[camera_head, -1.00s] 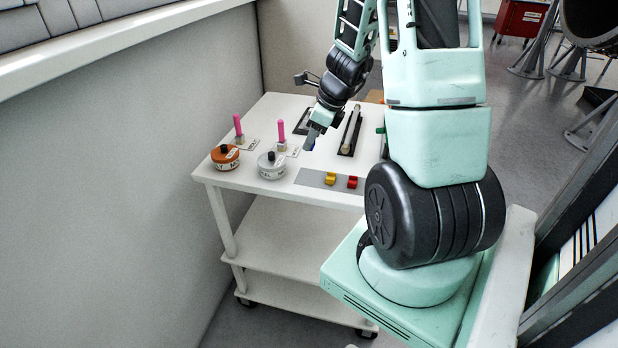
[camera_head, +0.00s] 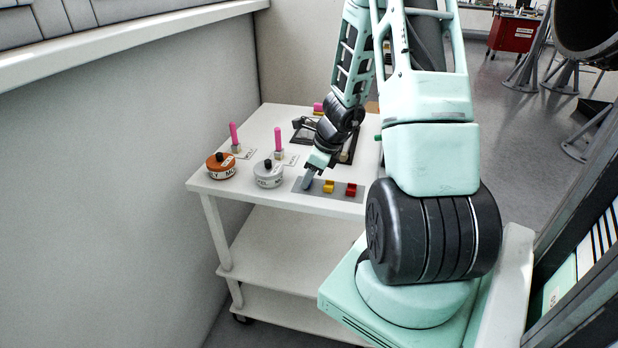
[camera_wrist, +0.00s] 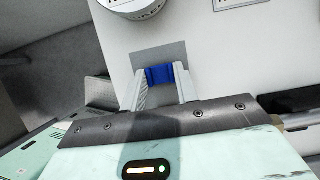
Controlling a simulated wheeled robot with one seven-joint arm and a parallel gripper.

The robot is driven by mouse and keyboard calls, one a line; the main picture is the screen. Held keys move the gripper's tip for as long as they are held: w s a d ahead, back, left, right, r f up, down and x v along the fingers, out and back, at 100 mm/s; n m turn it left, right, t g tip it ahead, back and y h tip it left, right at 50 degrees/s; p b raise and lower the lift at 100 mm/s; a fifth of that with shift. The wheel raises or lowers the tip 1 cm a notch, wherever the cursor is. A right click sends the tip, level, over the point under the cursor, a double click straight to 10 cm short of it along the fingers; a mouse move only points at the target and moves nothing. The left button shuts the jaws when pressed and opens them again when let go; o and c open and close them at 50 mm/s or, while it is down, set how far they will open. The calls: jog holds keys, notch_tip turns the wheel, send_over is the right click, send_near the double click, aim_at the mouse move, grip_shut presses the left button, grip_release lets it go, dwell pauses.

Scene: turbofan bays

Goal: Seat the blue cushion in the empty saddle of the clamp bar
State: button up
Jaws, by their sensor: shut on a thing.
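The blue cushion (camera_wrist: 160,75) shows in the wrist view between the two fingertips of my gripper (camera_wrist: 160,80). My gripper is shut on it, over the grey strip (camera_wrist: 155,52). In the head view my gripper (camera_head: 306,184) points down at the left end of the grey strip (camera_head: 318,194), left of the yellow cushion (camera_head: 328,187) and the red cushion (camera_head: 351,190). The blue cushion is hidden there. I cannot tell whether it touches the strip. The clamp bar is not clearly seen; my arm covers part of the cart top.
The white cart (camera_head: 228,188) carries an orange tin (camera_head: 221,167), a grey tin (camera_head: 268,175) and two pink-handled tools (camera_head: 234,136). The grey tin also shows at the top of the wrist view (camera_wrist: 135,6). A wall stands close on the left.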

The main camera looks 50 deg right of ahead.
jog(key=shift+f, duration=0.15)
jog(key=o, duration=0.9)
jog(key=shift+o, duration=0.2)
